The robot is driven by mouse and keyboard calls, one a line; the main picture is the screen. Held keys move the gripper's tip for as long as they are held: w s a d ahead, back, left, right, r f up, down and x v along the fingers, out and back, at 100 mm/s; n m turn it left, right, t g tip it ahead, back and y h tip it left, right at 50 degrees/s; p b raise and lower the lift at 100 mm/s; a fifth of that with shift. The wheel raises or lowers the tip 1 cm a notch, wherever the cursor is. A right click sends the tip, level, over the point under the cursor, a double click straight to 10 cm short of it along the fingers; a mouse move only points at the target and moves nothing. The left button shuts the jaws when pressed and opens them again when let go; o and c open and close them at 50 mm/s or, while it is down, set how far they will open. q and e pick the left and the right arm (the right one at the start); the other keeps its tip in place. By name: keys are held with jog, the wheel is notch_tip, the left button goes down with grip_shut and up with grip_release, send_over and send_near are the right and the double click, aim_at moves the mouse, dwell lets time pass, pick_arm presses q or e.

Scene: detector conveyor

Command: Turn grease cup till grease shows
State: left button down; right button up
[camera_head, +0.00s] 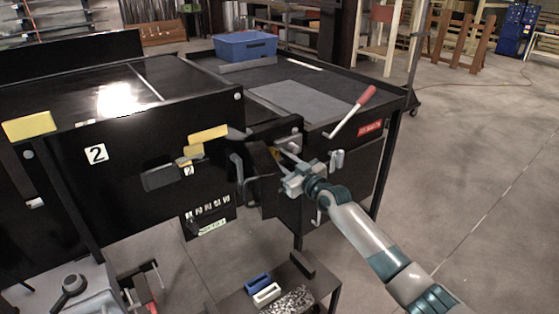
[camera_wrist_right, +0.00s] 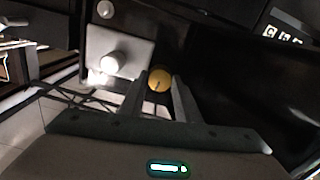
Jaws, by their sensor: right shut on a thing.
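The grease cup looks like a round yellow cap with a dark mark on its face in the right wrist view (camera_wrist_right: 159,79). It sits between the two fingertips of my right gripper (camera_wrist_right: 161,88), which is shut on it. In the head view the right gripper (camera_head: 281,157) reaches in from the right to the front of the black conveyor machine (camera_head: 110,190). Only a small bit of yellow shows at its fingertips there, so the cup is mostly hidden. I cannot make out any grease. My left gripper is not in view.
A lever with a red grip (camera_head: 352,112) juts out just above my right wrist. A black bracket (camera_head: 262,175) stands left of the gripper. A pale plate with a white round knob (camera_wrist_right: 112,61) is beside the cup. A low bench (camera_head: 318,283) is below.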

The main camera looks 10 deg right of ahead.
jog(key=m+b, duration=0.1)
jog(key=m, duration=0.3)
jog(key=shift+f, duration=0.1)
jog(key=shift+m+b, duration=0.45)
jog(key=shift+m, duration=1.75)
jog(key=o, duration=1)
jog(key=shift+o, duration=0.2)
